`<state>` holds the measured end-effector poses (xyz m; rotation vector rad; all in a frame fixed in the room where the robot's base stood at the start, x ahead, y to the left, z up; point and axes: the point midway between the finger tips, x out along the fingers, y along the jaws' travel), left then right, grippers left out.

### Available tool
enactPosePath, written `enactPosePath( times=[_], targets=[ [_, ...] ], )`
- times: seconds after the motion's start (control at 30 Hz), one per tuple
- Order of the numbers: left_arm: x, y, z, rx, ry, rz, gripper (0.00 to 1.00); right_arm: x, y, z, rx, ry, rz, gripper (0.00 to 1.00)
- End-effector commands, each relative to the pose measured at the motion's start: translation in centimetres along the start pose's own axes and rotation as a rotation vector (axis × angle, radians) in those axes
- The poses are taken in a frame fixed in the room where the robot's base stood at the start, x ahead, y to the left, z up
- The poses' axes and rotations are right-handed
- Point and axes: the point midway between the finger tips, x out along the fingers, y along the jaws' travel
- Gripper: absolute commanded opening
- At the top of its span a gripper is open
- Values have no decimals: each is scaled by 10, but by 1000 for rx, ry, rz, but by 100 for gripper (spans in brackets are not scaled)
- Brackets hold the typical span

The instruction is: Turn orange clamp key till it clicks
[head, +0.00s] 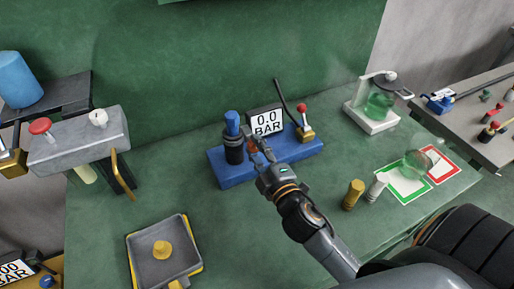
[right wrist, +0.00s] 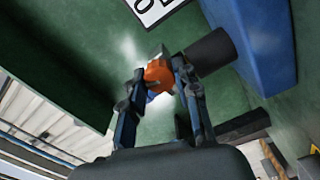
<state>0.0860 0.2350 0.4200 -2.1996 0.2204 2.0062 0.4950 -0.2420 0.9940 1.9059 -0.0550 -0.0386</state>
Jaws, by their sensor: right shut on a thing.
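The orange clamp key (right wrist: 158,73) sits between the two fingertips of my right gripper (right wrist: 156,84) in the right wrist view, and the gripper is shut on it. In the head view my right gripper (head: 258,153) reaches the front of the blue base (head: 235,174). There a small orange part (head: 252,147) of the key shows beside the black clamp cylinder (head: 233,152), mostly covered by the fingers. The cylinder carries an upright blue piece (head: 232,122). The display (head: 266,122) behind reads 0.0 BAR. My left gripper is not in view. The key's exact angle is hard to tell.
A red-knobbed lever (head: 303,120) on a brass block stands at the base's right end. Brass (head: 353,195) and white (head: 377,186) cylinders stand right of my forearm. A grey tray (head: 142,262) lies front left. Green bench surface between tray and base is clear.

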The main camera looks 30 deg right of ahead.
Motion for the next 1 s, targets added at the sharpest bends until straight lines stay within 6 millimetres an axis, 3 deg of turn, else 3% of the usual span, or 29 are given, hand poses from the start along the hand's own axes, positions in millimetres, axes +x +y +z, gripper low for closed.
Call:
enactPosePath(
  times=[0.27,0.3,0.4,0.77,1.0],
  targets=[
    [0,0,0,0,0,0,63,0,0,0,1,2,0,0],
    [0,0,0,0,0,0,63,0,0,0,1,1,0,37],
    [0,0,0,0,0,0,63,0,0,0,1,1,0,54],
    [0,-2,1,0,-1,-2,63,-4,-1,0,2,0,-2,54],
    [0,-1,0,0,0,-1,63,-38,-2,1,5,-3,-5,54]
  ],
)
